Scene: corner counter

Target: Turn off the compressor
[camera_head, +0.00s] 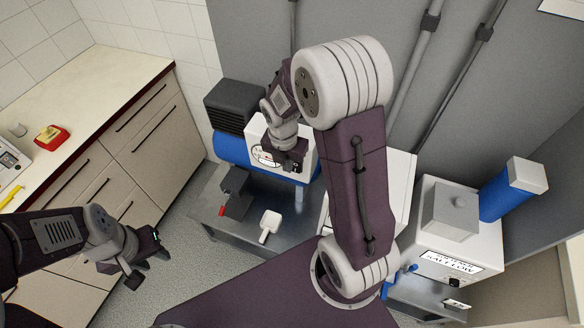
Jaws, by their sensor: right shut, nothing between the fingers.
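The compressor stands on a grey metal bench behind my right arm, with a blue tank (232,149), a black ribbed housing (233,103) and a white front box (256,130) with a round gauge. My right gripper (287,163) is at the front of the white box, shut and empty, close to its dark control area. The gripper and wrist hide part of the box, so I cannot see the switch clearly or tell whether I touch it. My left gripper (147,262) hangs at the lower left, open and empty, away from the compressor.
A black vise-like tool (235,190) and a white scoop-shaped thing (269,224) are on the metal bench (205,200). A counter with drawers (140,130) is at left, holding a red-and-yellow item (51,137). A white machine (455,255) with a blue cylinder stands at right.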

